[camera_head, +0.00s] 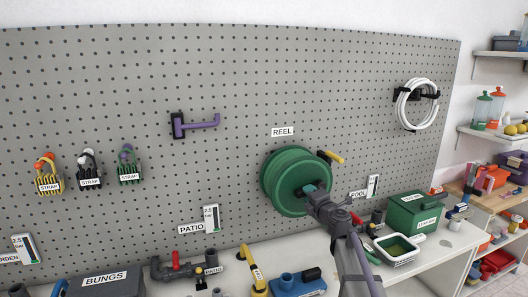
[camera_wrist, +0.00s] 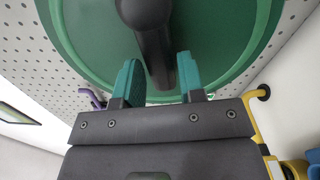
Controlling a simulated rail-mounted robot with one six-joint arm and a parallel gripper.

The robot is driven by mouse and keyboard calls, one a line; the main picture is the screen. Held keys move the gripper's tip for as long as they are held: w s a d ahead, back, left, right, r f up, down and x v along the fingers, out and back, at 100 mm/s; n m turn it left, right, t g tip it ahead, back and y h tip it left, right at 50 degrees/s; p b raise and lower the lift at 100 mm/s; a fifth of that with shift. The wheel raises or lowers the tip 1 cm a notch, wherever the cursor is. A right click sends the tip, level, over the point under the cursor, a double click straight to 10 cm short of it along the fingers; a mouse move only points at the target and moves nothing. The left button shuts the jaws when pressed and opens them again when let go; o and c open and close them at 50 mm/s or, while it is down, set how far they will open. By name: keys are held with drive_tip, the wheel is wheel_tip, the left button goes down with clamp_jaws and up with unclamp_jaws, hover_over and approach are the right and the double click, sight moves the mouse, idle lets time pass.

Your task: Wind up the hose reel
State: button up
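The green hose reel (camera_head: 290,181) is mounted on the pegboard under the label "REEL" (camera_head: 283,132). A yellow handle with a dark base (camera_head: 331,157) sticks out at its upper right. My gripper (camera_head: 313,190) is in front of the reel's face and covers part of it. In the wrist view the reel (camera_wrist: 225,35) fills the top, with a dark crank-like part (camera_wrist: 155,45) running down from its middle. The two teal fingers of my gripper (camera_wrist: 160,80) stand apart on either side of that part's lower end. A narrow gap shows at the left finger; contact at the right finger is unclear.
A purple hook (camera_head: 198,123) and a white coiled hose (camera_head: 415,103) hang on the pegboard. Below stand a green box (camera_head: 413,211), a white tray (camera_head: 397,251), a yellow pipe piece (camera_head: 254,272) and several fittings.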

drive_tip(key=shift+o, duration=1)
drive_tip(key=v, duration=0.6)
